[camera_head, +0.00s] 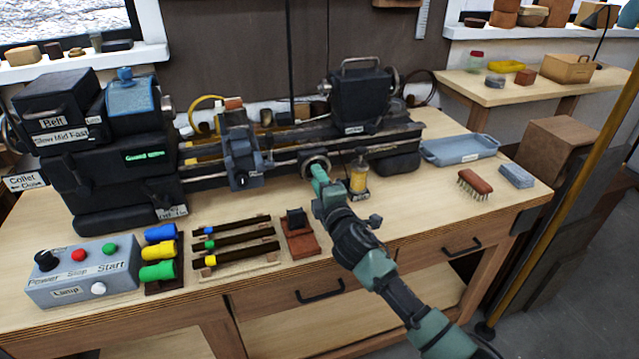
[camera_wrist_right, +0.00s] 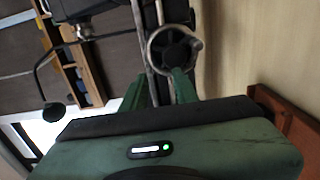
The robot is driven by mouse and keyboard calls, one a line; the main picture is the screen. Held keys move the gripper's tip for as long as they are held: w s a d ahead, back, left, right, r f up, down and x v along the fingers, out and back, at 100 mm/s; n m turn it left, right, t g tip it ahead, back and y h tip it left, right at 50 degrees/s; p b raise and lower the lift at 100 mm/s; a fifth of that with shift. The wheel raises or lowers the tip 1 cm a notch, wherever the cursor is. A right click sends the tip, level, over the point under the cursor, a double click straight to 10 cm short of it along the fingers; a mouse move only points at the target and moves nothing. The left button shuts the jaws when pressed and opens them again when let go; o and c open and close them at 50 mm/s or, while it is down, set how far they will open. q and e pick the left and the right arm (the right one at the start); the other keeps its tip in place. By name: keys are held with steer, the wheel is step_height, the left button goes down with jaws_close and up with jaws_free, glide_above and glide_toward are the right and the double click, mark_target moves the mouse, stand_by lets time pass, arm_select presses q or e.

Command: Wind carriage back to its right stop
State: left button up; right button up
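The carriage (camera_head: 240,158) is a dark grey-blue block on the lathe bed, left of the middle of the rails in the head view. A round metal handwheel (camera_head: 314,162) is on the front of the bed, to the right of the carriage. It also shows at the top of the right wrist view (camera_wrist_right: 150,52). My right gripper (camera_head: 319,174) is at the handwheel, its fingertips close to the lower rim. In the wrist view its two green fingers (camera_wrist_right: 160,80) stand apart with a gap between them. Whether they touch the rim is unclear. My left gripper is out of view.
The tailstock (camera_head: 360,100) stands on the bed at the right. A small bottle with yellow liquid (camera_head: 358,177) stands just right of my gripper. A reddish block stand (camera_head: 300,238) and tool rack (camera_head: 232,240) lie in front. A blue tray (camera_head: 460,150) is at right.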

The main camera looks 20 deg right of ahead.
jaws_close()
steer(key=shift+a+f, duration=0.1)
steer(key=shift+a+f, duration=0.2)
steer(key=shift+a, duration=0.4)
steer(key=c, duration=0.6)
jaws_free()
steer(key=o, duration=0.6)
